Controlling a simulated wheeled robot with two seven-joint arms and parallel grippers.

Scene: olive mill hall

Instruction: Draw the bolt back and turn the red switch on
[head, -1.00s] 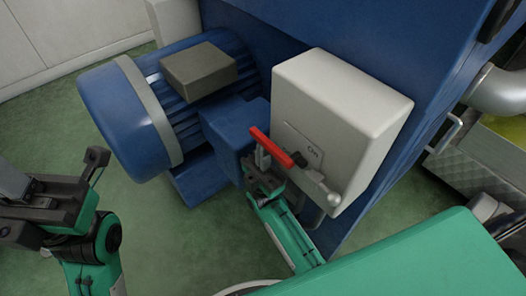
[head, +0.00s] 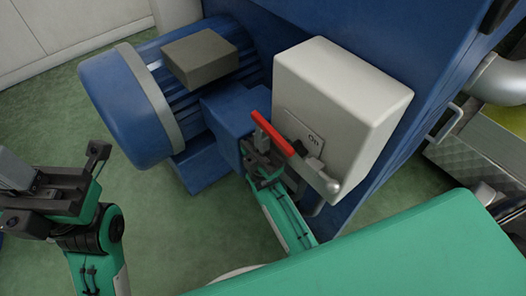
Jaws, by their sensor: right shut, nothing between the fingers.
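The red switch (head: 272,133) is a long red handle on the front of a pale grey box (head: 345,80), slanting from upper left to lower right. A plate marked "On" (head: 313,138) sits just right of it. The bolt (head: 320,180) is a metal rod with a rounded knob at the box's lower edge; I cannot tell how far it is drawn. My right gripper (head: 256,150) is shut and empty, just below the handle's upper left end; I cannot tell whether they touch. My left gripper (head: 92,165) is at the left, away from the box; its opening is unclear.
A blue motor (head: 125,100) with a brown-grey block (head: 200,56) on top stands left of the box. The box is on a blue machine body (head: 350,30). A metal pipe (head: 498,85) and tread plate are at the right. Green floor (head: 180,230) is free between my arms.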

